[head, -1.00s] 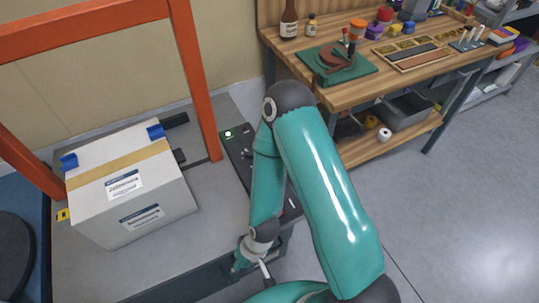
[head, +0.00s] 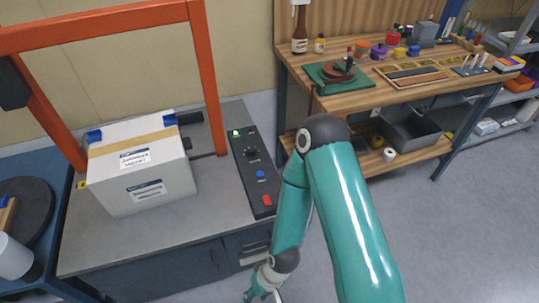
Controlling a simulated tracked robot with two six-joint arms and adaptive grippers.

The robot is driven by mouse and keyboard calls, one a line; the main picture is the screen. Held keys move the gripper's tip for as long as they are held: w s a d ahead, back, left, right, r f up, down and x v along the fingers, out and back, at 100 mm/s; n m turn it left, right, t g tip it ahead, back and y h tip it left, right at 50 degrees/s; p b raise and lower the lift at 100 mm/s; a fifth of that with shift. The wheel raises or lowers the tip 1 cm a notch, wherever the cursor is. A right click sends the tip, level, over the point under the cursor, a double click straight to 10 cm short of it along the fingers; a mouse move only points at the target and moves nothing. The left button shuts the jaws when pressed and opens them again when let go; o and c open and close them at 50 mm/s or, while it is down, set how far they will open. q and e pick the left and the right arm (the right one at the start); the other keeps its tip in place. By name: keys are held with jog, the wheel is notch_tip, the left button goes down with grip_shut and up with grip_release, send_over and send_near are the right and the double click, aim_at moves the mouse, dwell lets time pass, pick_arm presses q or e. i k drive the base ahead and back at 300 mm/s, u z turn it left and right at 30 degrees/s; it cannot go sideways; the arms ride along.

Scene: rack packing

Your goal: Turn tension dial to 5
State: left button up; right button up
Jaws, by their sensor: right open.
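The control panel (head: 254,187) is a long black box on the right edge of the grey strapping bench. It has a lit green lamp (head: 237,133) at the far end, a black dial (head: 251,153), a blue button (head: 260,174) and a red switch (head: 267,199) at the near end. The dial's markings and setting are too small to read. My right gripper (head: 252,295) is open at the bottom edge of the picture, partly cut off. It is in front of the bench, below the panel and apart from it. My left gripper is not in view.
A white carton (head: 133,188) with a tan band and blue corner pieces sits on the bench (head: 215,215) under an orange arch (head: 214,90). A wooden workbench (head: 350,98) with tools and bottles stands at the back right. The grey floor (head: 460,230) at right is clear.

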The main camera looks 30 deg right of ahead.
aim_at(251, 150)
jog(key=u, duration=0.15)
jog(key=i, duration=0.85)
jog(key=z, duration=0.05)
